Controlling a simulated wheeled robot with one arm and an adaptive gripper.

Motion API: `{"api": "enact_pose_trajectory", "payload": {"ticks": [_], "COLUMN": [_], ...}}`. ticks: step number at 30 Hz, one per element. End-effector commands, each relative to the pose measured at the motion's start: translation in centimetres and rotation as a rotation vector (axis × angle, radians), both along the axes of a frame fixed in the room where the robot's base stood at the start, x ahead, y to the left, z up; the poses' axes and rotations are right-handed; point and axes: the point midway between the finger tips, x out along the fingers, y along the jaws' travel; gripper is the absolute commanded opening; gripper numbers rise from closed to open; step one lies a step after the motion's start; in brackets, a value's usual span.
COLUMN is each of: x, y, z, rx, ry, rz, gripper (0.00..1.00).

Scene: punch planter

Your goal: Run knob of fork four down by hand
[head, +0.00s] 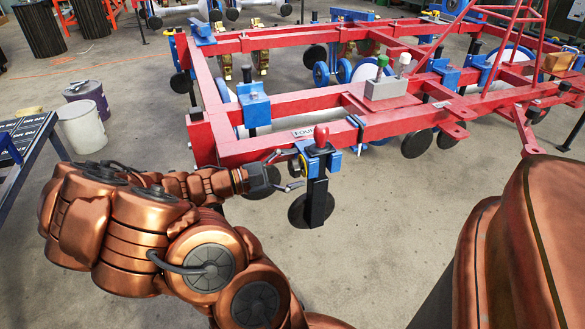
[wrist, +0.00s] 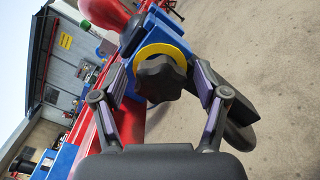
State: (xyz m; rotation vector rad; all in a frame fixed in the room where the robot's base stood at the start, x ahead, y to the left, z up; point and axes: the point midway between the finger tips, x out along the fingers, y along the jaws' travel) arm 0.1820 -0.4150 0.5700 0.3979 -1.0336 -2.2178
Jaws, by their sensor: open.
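A black lobed knob (wrist: 160,78) with a yellow disc (wrist: 178,50) behind it sits on the side of a blue fork bracket (wrist: 133,35). In the head view the blue bracket (head: 322,160) is at the front of the red frame, with a red rounded handle (head: 321,136) on top and a dark leg below. A white label (head: 303,133) beside it seems to read FOUR. My gripper (head: 287,170) comes from the left. In the wrist view my gripper (wrist: 160,84) is open, one finger on each side of the knob, with no clear grip on it.
The red frame (head: 290,104) carries several other blue brackets and dark discs. A blue bracket (head: 256,106) stands just behind. A white bucket (head: 81,126) and a table (head: 25,140) are at the left. The floor at the front right is bare.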

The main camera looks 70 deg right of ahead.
Motion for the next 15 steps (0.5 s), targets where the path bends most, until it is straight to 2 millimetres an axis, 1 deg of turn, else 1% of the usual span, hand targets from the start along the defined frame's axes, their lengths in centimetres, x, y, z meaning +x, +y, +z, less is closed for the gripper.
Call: {"api": "enact_pose_trajectory", "payload": {"ticks": [5,8,11,15], "x": [0.1,0.7,1.7,3.7], "y": [0.1,0.5,1.3,3.1], "z": [0.0,0.0,-0.1,0.0], "rx": [0.0,0.0,0.002,0.001], "ry": [0.0,0.0,-0.003,-0.001], "rz": [0.001,0.002,0.006,0.006], "gripper": [0.73,0.73,0.73,0.73]}}
